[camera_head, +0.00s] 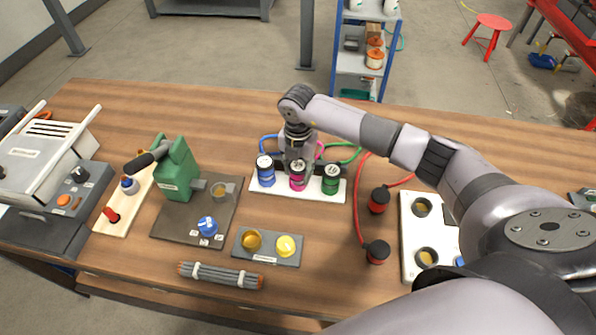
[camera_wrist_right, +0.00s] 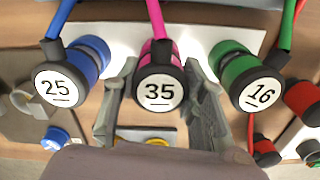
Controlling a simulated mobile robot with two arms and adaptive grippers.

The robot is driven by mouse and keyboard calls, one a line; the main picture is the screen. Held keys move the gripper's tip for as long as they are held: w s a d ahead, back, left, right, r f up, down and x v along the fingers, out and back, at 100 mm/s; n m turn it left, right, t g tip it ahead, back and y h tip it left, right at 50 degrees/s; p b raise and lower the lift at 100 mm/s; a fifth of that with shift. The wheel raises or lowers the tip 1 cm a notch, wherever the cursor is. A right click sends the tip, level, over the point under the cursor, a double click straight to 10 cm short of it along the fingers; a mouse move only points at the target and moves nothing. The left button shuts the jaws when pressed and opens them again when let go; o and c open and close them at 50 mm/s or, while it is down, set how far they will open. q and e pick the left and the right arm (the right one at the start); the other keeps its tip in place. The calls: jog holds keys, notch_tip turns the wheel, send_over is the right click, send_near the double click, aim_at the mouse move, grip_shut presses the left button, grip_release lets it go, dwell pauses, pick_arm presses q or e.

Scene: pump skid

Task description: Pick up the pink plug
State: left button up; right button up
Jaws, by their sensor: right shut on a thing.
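The pink plug (camera_head: 298,176) stands in the middle of a white board (camera_head: 312,192), with a black cap marked 35 and a pink cable. It also shows in the right wrist view (camera_wrist_right: 159,88), between the two fingers. My right gripper (camera_wrist_right: 160,112) reaches down from above and is shut on the pink plug. The blue plug (camera_wrist_right: 75,78), marked 25, stands close on the left of it, and the green plug (camera_wrist_right: 247,82), marked 16, close on the right. The pink plug's lower end is hidden in the wrist view. My left gripper is not in view.
Red plugs (camera_head: 378,200) on a red cable lie right of the board, beside a white plate with round sockets (camera_head: 423,257). A green pump-like block (camera_head: 176,168) stands at left.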

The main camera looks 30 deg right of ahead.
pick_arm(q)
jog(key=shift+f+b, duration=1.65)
pick_arm(e)
notch_tip(320, 180, up, 20)
